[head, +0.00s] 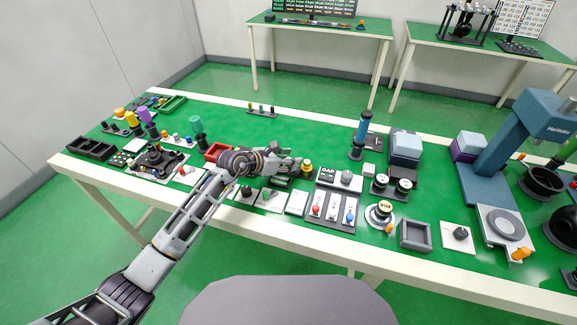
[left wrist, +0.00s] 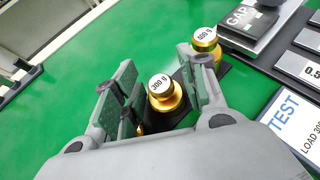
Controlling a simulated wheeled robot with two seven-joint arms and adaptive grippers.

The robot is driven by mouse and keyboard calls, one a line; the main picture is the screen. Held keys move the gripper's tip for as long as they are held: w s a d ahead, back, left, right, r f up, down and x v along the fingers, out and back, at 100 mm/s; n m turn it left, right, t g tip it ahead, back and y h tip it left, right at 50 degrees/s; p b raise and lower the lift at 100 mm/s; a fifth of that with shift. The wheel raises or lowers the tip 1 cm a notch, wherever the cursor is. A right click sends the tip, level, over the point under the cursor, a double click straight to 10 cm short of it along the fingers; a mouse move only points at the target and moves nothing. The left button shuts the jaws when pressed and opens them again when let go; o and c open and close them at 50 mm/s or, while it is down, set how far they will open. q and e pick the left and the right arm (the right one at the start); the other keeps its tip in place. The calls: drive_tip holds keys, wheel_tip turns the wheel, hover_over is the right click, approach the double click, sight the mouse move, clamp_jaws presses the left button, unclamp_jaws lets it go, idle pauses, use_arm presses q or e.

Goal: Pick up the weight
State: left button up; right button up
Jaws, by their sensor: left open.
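A gold weight marked 300 g (left wrist: 163,90) stands upright between the two fingers of my left gripper (left wrist: 158,76) in the left wrist view. The fingers are apart, with one on each side of it; I cannot tell whether either touches it. A second gold weight, whose label seems to read 400 g (left wrist: 204,40), stands just beyond the right finger, partly hidden by it. In the head view my left gripper (head: 286,164) is low over the bench, and a gold weight (head: 306,166) shows just past its fingertips. The gripper hides the other weight there. My right gripper is not seen.
The green bench (head: 300,128) is crowded along its front. A blue cylinder (head: 362,130) stands farther right.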

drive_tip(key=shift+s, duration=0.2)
use_arm(q)
drive_tip(key=c, duration=0.9)
drive_tip(key=shift+r, duration=0.1)
